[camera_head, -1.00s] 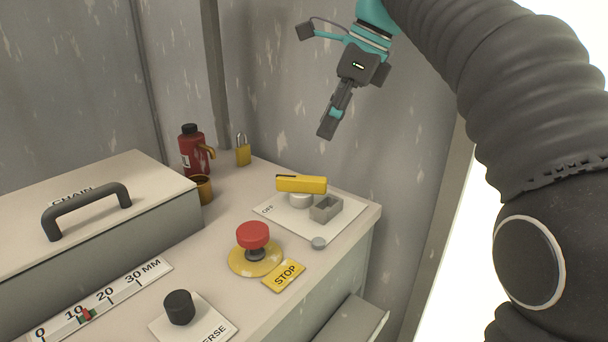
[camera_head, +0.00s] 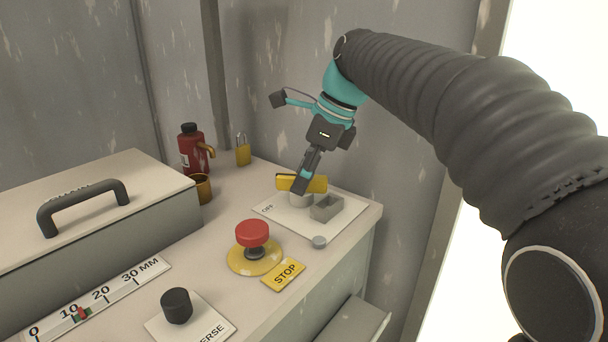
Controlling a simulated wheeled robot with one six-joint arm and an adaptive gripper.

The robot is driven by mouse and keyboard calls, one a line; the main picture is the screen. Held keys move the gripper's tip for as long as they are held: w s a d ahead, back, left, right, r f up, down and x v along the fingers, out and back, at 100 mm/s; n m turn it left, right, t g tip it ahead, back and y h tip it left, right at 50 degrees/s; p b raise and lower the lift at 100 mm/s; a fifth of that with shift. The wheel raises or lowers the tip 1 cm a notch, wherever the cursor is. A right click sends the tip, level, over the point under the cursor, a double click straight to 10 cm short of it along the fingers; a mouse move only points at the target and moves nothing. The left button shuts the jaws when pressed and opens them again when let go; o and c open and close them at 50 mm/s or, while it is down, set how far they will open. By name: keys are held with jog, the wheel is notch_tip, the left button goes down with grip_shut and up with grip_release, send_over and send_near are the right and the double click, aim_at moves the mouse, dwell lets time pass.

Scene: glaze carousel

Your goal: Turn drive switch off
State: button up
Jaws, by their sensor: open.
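The drive switch has a yellow bar handle (camera_head: 318,184) on a pale round hub (camera_head: 297,199), mounted on a white plate (camera_head: 287,220) with the word OFF at its left end. The handle lies crosswise, roughly left to right in the picture.
A grey hollow block (camera_head: 327,208) stands right of the hub on the plate. A red stop button (camera_head: 252,234), a yellow STOP label (camera_head: 283,274) and a grey knob (camera_head: 319,242) are in front. A padlock (camera_head: 243,154) and red bottle (camera_head: 193,150) stand behind left.

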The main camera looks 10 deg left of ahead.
grip_shut()
jog(key=shift+n+p, duration=0.3)
jog(key=shift+n, duration=0.1)
jog(key=shift+r+n+g, duration=0.1)
jog(key=shift+n+g, duration=0.2)
jog(key=shift+n, duration=0.2)
jog(key=n+g, duration=0.1)
jog(key=n, duration=0.2)
jog(key=shift+w+n+p, duration=0.15)
jog(key=shift+n+p, duration=0.15)
jog(key=shift+p, duration=0.1)
jog(key=n+g+h, duration=0.1)
jog(key=n, duration=0.2)
jog(key=n+g+h, duration=0.1)
jog(key=n, duration=0.2)
jog(key=shift+w+a+n, duration=0.1)
jog(key=shift+n, duration=0.2)
